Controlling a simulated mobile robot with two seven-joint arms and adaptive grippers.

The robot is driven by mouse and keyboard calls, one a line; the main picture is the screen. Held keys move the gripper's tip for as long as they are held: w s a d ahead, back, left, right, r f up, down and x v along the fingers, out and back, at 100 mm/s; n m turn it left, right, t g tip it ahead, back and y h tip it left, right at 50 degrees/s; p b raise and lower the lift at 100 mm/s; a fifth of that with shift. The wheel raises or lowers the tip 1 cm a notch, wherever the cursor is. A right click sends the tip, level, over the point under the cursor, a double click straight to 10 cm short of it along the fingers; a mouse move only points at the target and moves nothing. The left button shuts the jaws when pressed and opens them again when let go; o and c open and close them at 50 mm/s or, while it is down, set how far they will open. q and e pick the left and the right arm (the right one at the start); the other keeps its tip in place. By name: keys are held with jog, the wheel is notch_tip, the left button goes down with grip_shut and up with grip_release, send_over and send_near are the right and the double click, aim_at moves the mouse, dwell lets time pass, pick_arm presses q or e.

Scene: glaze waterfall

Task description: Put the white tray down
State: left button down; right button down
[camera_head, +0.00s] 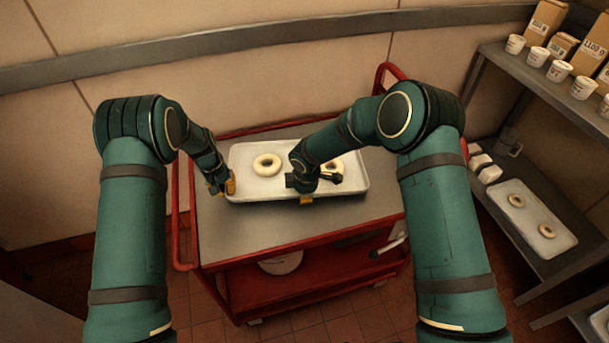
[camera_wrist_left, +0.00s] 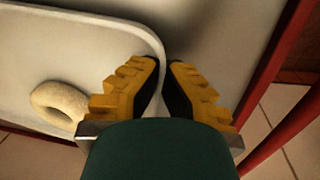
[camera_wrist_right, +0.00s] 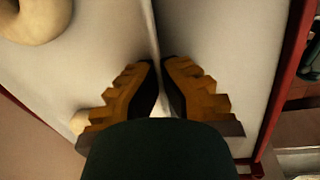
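The white tray (camera_head: 262,189) is over the top of the red cart (camera_head: 250,235) and looks level. I cannot tell whether its underside touches the cart top. It carries two pale ring doughnuts, one on the left (camera_head: 267,165) and one on the right (camera_head: 332,167), partly hidden by my right arm. My left gripper (camera_head: 229,187) is shut on the tray's left rim; the rim runs between its fingertips (camera_wrist_left: 164,62) in the left wrist view. My right gripper (camera_head: 306,200) is shut on the front rim, which runs between its fingertips (camera_wrist_right: 158,63) in the right wrist view.
The cart's grey top is bare in front of the tray and to its left. A metal rack (camera_head: 530,85) at the right holds white cups (camera_head: 537,56) and boxes (camera_head: 546,20). Another tray (camera_head: 520,228) with two rings lies on its lower shelf. A wall stands behind the cart.

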pick_arm(q)
jog(key=shift+f+b, duration=0.6)
jog(key=shift+f, duration=0.15)
pick_arm(e)
jog(key=shift+f, duration=0.7)
pick_arm(q)
jog(key=c, duration=1.7)
grip_release()
jog(key=shift+f, duration=0.15)
pick_arm(e)
jog(key=c, duration=1.7)
grip_release()
jog(key=shift+f, duration=0.15)
pick_arm(q)
jog(key=o, duration=0.6)
jog(key=shift+c, duration=0.2)
pick_arm(e)
jog(key=o, duration=0.6)
jog(key=shift+c, duration=0.2)
pick_arm(q)
jog(key=shift+r, duration=0.25)
notch_tip(320, 180, up, 12)
jog(key=a, duration=0.1)
jog(key=shift+a+f, duration=0.15)
jog(key=shift+a, duration=0.25)
pick_arm(e)
notch_tip(320, 180, up, 12)
jog(key=s, duration=0.2)
